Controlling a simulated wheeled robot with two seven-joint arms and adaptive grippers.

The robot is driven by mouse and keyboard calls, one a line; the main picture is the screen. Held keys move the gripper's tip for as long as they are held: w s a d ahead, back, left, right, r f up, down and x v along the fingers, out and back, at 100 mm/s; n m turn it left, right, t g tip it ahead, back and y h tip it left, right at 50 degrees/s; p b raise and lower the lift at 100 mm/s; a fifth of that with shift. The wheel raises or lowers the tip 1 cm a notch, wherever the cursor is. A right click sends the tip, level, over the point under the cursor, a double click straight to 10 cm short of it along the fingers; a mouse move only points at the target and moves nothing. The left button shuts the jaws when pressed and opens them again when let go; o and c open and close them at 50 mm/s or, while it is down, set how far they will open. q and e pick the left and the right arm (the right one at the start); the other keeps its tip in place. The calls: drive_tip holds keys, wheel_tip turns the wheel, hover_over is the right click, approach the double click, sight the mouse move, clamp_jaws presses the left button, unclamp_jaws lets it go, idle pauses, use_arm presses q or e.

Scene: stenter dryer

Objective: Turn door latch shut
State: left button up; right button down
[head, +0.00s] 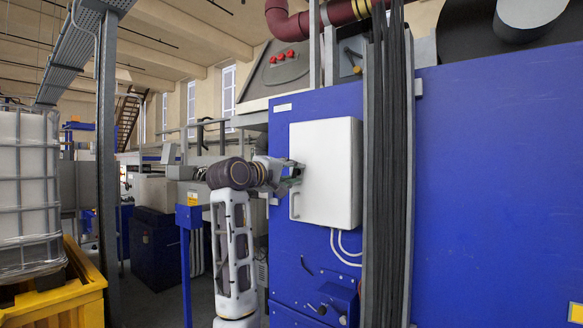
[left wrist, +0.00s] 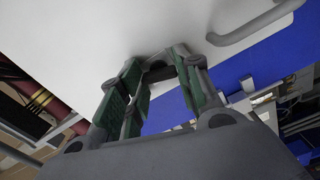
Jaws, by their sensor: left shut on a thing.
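A white cabinet door (head: 332,170) is closed, or nearly so, on the blue machine wall; I cannot tell if it sits fully flush. It also fills the upper part of the left wrist view (left wrist: 90,40). My left gripper (head: 297,171) is at the door's left edge, above the grey bar handle (head: 293,205). In the left wrist view my left gripper (left wrist: 158,82) has its green-padded fingers around a small dark latch (left wrist: 158,73) at the door edge and is shut on it. The latch is mostly hidden in the head view. My right gripper is not in view.
The blue machine wall (head: 490,180) surrounds the cabinet. Dark vertical cables (head: 388,170) run just right of it, and white cables (head: 345,250) hang below. A yellow pallet (head: 55,305) with a caged white tank (head: 28,190) stands at the left.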

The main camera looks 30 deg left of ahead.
use_arm(q)
drive_tip(key=shift+n+p, duration=0.65)
drive_tip(key=shift+n, duration=0.45)
drive_tip(key=shift+n+p, duration=0.35)
drive_tip(key=shift+n, duration=0.25)
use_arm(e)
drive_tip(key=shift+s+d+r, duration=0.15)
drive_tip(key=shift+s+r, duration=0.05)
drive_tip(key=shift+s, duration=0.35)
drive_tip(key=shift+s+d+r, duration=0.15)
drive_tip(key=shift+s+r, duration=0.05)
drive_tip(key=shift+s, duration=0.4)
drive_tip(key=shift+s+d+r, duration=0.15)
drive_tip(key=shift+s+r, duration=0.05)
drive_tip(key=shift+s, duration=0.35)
use_arm(q)
drive_tip(key=shift+f, duration=0.1)
drive_tip(key=o, duration=1)
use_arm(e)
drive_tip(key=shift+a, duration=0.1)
use_arm(q)
drive_tip(key=shift+s+a, duration=0.15)
drive_tip(key=shift+s, duration=1.85)
drive_tip(key=shift+s+a, duration=0.2)
drive_tip(key=shift+s, duration=1.8)
drive_tip(key=shift+s+a, duration=0.15)
drive_tip(key=shift+s, duration=1.85)
